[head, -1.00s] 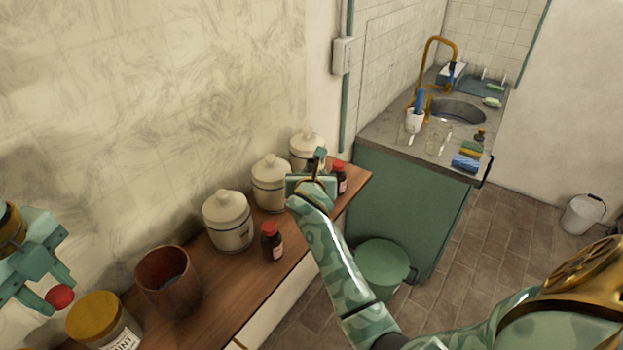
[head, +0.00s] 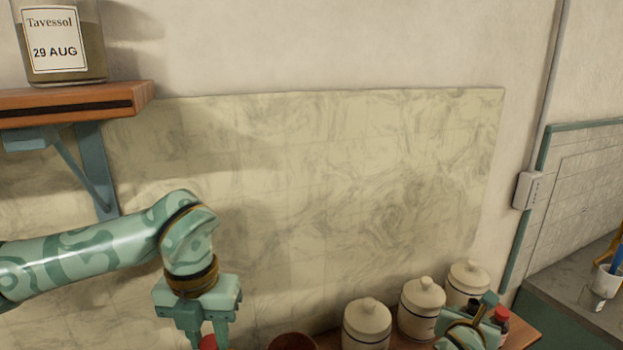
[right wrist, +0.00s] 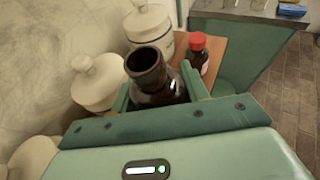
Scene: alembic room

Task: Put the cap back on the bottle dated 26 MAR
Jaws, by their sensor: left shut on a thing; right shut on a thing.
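My left gripper (head: 208,334) is at the bottom of the head view, pointing down, shut on a red cap (head: 208,343) that is partly cut off by the frame edge. My right gripper (head: 484,313) is at the lower right of the head view. In the right wrist view it is shut on a dark brown bottle (right wrist: 158,85), whose open neck has no cap. No date can be read on this bottle. The cap and the held bottle are well apart. A second bottle (right wrist: 198,55) with a red cap stands beyond the held one.
White lidded canisters (head: 367,325) stand along the wall on the wooden counter (head: 524,338). A brown pot (head: 293,342) is left of them. A shelf (head: 75,101) with a jar labelled 29 AUG (head: 85,62) juts out above my left arm. A sink counter (head: 570,300) is at the right.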

